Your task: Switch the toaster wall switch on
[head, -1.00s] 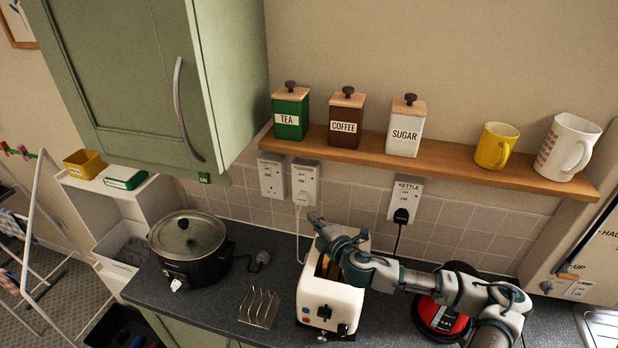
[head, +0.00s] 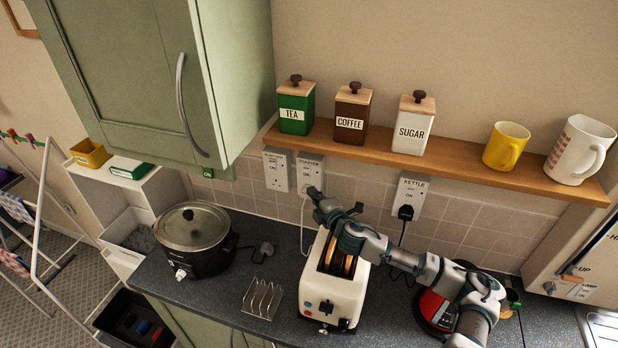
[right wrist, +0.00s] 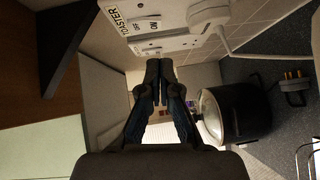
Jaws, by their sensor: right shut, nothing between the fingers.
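The toaster wall switch is on a white socket plate (head: 310,171) under the shelf, with a plug and white cord in its lower part. In the right wrist view the plate (right wrist: 148,22), lettered TOASTER, shows a rocker with ON and OFF marks; its position is too small to tell. My right gripper (head: 317,193) is shut and empty, just in front of the plate's lower part. In the right wrist view its closed fingertips (right wrist: 159,68) appear below the plate; contact cannot be told. The white toaster (head: 333,292), holding bread slices, stands below my right arm. My left gripper is not in view.
A second socket plate (head: 276,170) is left of the toaster one, and the KETTLE plate (head: 409,196) is right. The wooden shelf (head: 455,168) with canisters and mugs overhangs them. A black slow cooker (head: 205,258) and toast rack (head: 262,298) stand on the counter.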

